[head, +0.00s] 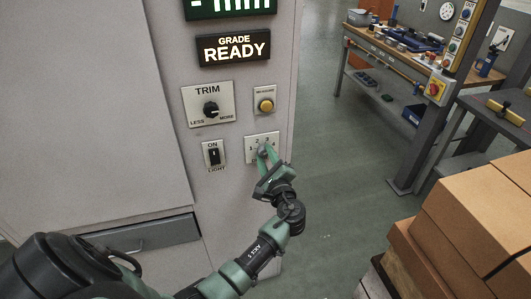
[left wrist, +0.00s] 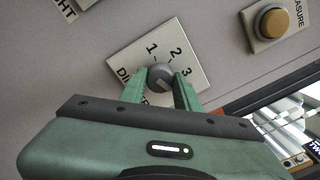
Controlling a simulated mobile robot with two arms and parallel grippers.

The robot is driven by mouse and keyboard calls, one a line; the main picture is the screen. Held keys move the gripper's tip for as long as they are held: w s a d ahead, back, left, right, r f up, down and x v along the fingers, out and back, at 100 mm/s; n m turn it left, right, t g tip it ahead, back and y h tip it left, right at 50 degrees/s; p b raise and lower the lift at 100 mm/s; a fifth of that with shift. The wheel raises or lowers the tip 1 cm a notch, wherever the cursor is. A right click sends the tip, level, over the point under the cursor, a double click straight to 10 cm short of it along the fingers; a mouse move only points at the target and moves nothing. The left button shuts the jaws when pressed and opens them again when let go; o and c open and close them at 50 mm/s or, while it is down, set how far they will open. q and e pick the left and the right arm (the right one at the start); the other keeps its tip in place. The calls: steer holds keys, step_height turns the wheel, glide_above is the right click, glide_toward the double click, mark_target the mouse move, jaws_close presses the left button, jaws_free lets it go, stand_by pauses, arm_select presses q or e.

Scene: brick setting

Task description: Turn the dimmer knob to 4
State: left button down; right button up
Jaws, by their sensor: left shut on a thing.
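The dimmer plate (head: 250,142) is a white plate with numbers on the cabinet's front, at the centre of the head view. In the left wrist view the plate (left wrist: 128,60) shows the numbers 1, 2 and 3 and part of its label. Its round grey dimmer knob (left wrist: 160,74) sits between the green fingers of my left gripper (left wrist: 160,88). In the head view my left gripper (head: 264,154) is shut on the knob and hides most of it. The 4 and the knob's exact setting cannot be read clearly. My right gripper is in neither view.
The trim dial (head: 210,108), yellow button (head: 265,105) and light switch (head: 214,156) are close by on the same panel. Cardboard boxes (head: 478,215) stand at the right. A workbench (head: 385,45) is behind, with open floor (head: 335,190) between.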

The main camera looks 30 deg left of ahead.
arm_select(q)
steer(key=shift+f+m, duration=0.1)
steer(key=shift+m, duration=0.5)
steer(key=c, duration=1)
jaws_free()
steer(key=shift+d, duration=0.1)
steer(key=shift+c, duration=0.2)
steer(key=b+v, duration=0.1)
steer(key=v, duration=0.7)
steer(key=shift+b, duration=0.4)
